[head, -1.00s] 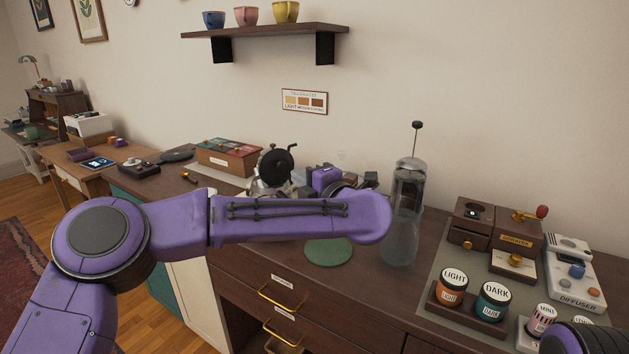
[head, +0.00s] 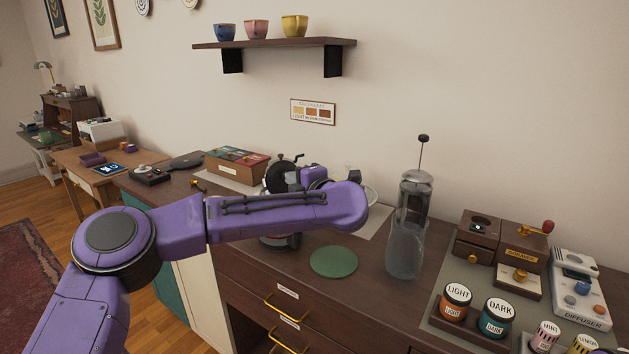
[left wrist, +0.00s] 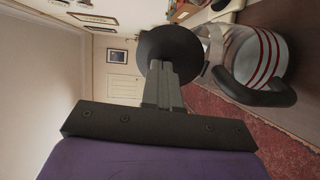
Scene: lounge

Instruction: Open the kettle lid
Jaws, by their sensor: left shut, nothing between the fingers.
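The kettle (head: 268,242) stands on the counter, mostly hidden behind my left arm in the head view. In the left wrist view its pale body with red stripes (left wrist: 266,58) and black handle show at the right. Its round black lid (head: 279,177) stands raised and steeply tilted above the body; it also shows as a dark disc in the left wrist view (left wrist: 165,44). My left gripper (head: 297,184) is shut and empty beside the lid. Its fingertips (left wrist: 160,68) overlap the disc in the wrist view; I cannot tell whether they touch. My right gripper is out of view.
A tall glass press (head: 406,245) stands right of my left forearm. A green round mat (head: 334,261) lies in front, with bare counter around it. Grinder boxes and jars (head: 457,301) fill the right side. A wall shelf (head: 275,43) holds cups above.

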